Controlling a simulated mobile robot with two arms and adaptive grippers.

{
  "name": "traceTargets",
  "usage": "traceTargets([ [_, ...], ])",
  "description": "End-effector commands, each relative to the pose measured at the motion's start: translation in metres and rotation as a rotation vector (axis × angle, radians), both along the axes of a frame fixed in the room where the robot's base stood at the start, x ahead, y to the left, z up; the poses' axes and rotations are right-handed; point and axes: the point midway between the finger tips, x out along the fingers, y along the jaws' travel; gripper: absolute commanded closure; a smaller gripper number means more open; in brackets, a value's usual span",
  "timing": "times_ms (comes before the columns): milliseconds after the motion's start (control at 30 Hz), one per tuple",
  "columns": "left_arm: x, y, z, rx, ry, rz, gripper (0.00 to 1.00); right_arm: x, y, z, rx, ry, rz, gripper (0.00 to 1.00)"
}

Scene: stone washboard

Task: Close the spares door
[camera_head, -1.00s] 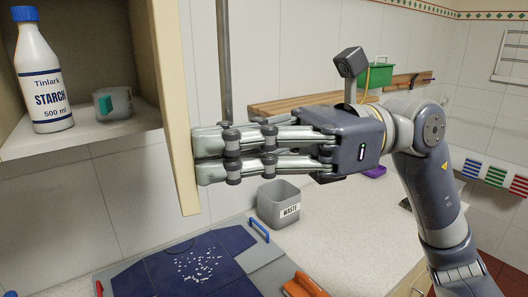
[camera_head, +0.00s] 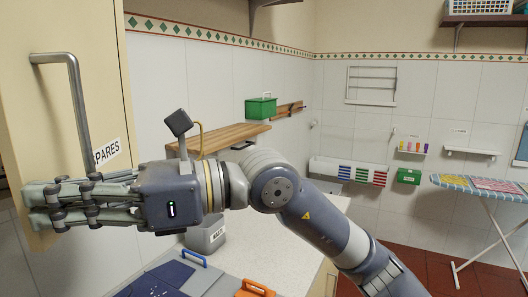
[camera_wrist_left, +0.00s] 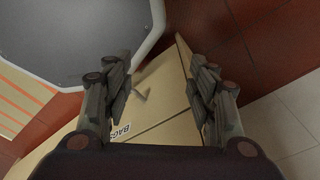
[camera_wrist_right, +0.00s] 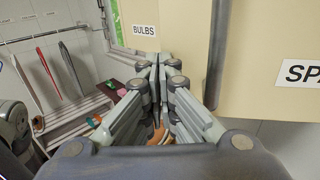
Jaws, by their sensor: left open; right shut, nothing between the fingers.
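The cream spares door (camera_head: 85,80) fills the upper left of the head view, with a grey bar handle (camera_head: 72,95) and a "SPARES" label partly hidden by the handle. No cupboard interior shows; I cannot tell whether a gap remains. My right gripper (camera_head: 28,205) is shut and empty, at the lower part of the door; contact is unclear. In the right wrist view the handle (camera_wrist_right: 216,50) and the spares label (camera_wrist_right: 302,73) are right of the fingers (camera_wrist_right: 157,65). My left gripper (camera_wrist_left: 160,85) is open and empty in its wrist view.
A "BULBS" panel (camera_wrist_right: 165,15) is left of the handle in the right wrist view. A wooden shelf (camera_head: 215,138) is behind. A "BAGS" panel (camera_wrist_left: 150,110) lies beyond my left fingers.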

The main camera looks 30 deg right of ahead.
Motion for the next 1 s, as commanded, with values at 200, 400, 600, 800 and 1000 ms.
traceTargets([
  [200,-0.005,0.001,0.000,0.002,0.007,0.000,0.47,0.026,0.043,0.000,0.000,0.000,0.017,1.00],
  [400,-0.004,0.004,-0.005,0.005,0.006,0.002,0.47,0.049,0.074,-0.001,0.000,0.000,0.017,1.00],
  [600,-0.002,0.006,-0.008,0.007,0.004,0.005,0.47,0.067,0.093,-0.001,0.000,-0.001,0.015,1.00],
  [800,-0.001,0.006,-0.010,0.007,0.001,0.005,0.47,0.076,0.101,0.000,0.000,-0.001,0.015,1.00],
  [1000,-0.001,0.006,-0.010,0.007,0.001,0.005,0.47,0.079,0.103,0.000,0.000,-0.001,0.015,1.00],
])
